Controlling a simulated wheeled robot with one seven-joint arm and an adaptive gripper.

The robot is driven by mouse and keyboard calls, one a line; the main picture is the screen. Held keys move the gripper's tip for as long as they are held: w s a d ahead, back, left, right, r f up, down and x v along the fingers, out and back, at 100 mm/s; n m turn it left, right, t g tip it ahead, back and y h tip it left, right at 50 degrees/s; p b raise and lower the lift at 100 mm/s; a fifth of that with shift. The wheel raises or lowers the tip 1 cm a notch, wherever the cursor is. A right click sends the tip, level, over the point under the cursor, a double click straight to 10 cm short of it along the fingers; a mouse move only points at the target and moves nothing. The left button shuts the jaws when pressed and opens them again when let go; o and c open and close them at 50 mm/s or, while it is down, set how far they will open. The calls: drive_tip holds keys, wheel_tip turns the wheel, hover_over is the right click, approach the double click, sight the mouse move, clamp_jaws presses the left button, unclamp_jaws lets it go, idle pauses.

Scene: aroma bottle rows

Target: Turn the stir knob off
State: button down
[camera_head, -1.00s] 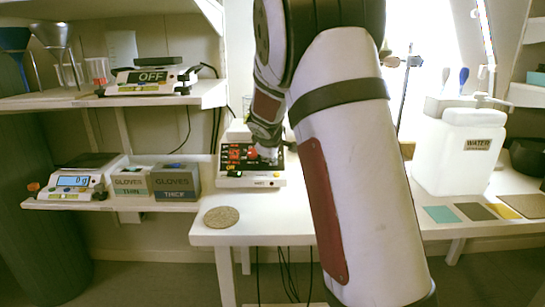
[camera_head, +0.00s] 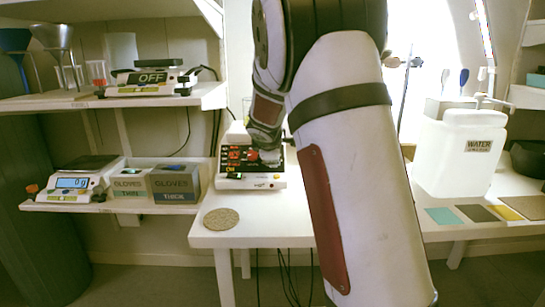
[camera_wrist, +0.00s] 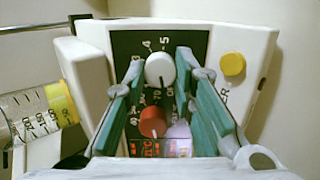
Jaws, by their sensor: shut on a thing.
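The stirring hot plate (camera_head: 252,183) stands on the white bench with its dark panel facing me. In the wrist view its panel fills the middle, with a white round knob (camera_wrist: 160,69) beside printed numbers and a red knob (camera_wrist: 152,122) below it in the picture. A lit red display (camera_wrist: 150,148) shows near the bottom edge. My gripper (camera_wrist: 160,62) has its two teal fingers on either side of the white knob and is shut on it. The dark pointer line on the white knob is visible.
A yellow button (camera_wrist: 232,64) sits right of the panel in the wrist view. A round cork mat (camera_head: 221,218) lies on the bench's left front. Glove boxes (camera_head: 175,184) and a scale (camera_head: 75,183) stand on the left shelf; a water container (camera_head: 455,155) stands right.

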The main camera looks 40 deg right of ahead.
drive_tip(key=shift+f, duration=0.1)
drive_tip(key=c, duration=1.3)
unclamp_jaws()
drive_tip(key=shift+a, duration=0.1)
drive_tip(key=shift+v, duration=6)
